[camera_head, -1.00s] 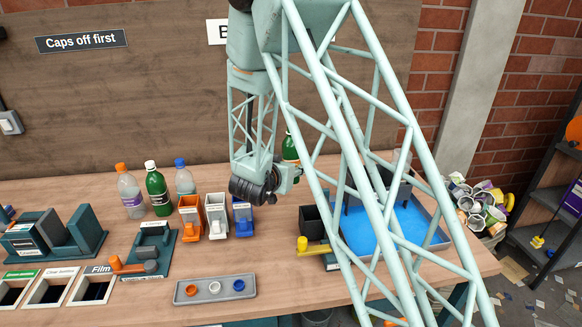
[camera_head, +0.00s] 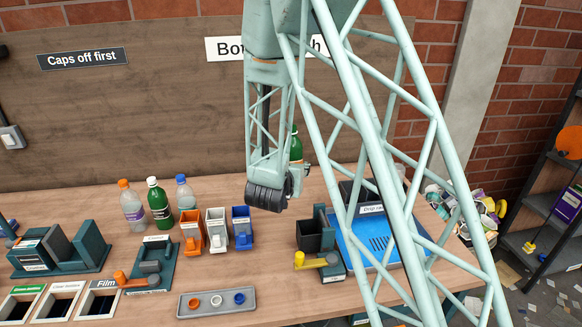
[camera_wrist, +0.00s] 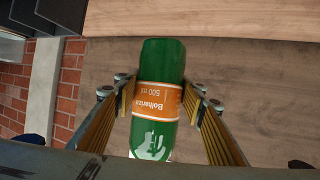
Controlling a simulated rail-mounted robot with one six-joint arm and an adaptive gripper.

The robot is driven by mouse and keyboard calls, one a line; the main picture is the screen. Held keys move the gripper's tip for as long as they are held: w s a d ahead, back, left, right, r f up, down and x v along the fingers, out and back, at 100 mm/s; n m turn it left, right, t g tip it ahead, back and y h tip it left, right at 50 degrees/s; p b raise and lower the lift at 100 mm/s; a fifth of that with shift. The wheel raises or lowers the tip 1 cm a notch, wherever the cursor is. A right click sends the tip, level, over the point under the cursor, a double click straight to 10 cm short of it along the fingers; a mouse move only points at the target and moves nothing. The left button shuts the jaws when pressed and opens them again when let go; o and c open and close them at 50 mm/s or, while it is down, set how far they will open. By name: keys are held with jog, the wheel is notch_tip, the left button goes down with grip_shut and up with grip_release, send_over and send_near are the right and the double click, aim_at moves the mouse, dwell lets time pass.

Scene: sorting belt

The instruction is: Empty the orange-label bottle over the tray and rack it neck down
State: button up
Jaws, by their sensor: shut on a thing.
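My gripper (camera_wrist: 162,108) is shut on the green orange-label bottle (camera_wrist: 158,122), with one finger along each side. The bottle's rounded green end points up in the wrist view, and the label reads upside down. In the head view the green bottle (camera_head: 296,150) shows partly behind my arm, above the bench, left of the tray. The blue tray (camera_head: 418,256) lies at the bench's right, partly covered by my lattice arm link. A dark rack (camera_head: 347,190) with a "Drip ra…" label stands at its back. The bottle's neck is not clearly visible.
Three bottles (camera_head: 160,204) stand at the back left. Orange, white and blue chutes (camera_head: 217,232) stand beside them. A cap tray (camera_head: 217,302) lies in front. A black bin (camera_head: 308,236) and yellow-handled fixture (camera_head: 320,262) stand just left of the blue tray.

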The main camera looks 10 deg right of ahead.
aim_at(296, 155)
jog(key=shift+n+y, duration=0.6)
jog(key=s+r+p, duration=0.1)
jog(key=r, duration=0.1)
jog(key=s+r+p, duration=0.1)
jog(key=r+p, duration=0.1)
jog(key=s+r+p, duration=0.2)
jog(key=shift+r, duration=0.35)
jog(key=shift+s+a+r+p, duration=0.1)
jog(key=shift+s+r+p, duration=0.25)
jog(key=shift+r, duration=0.1)
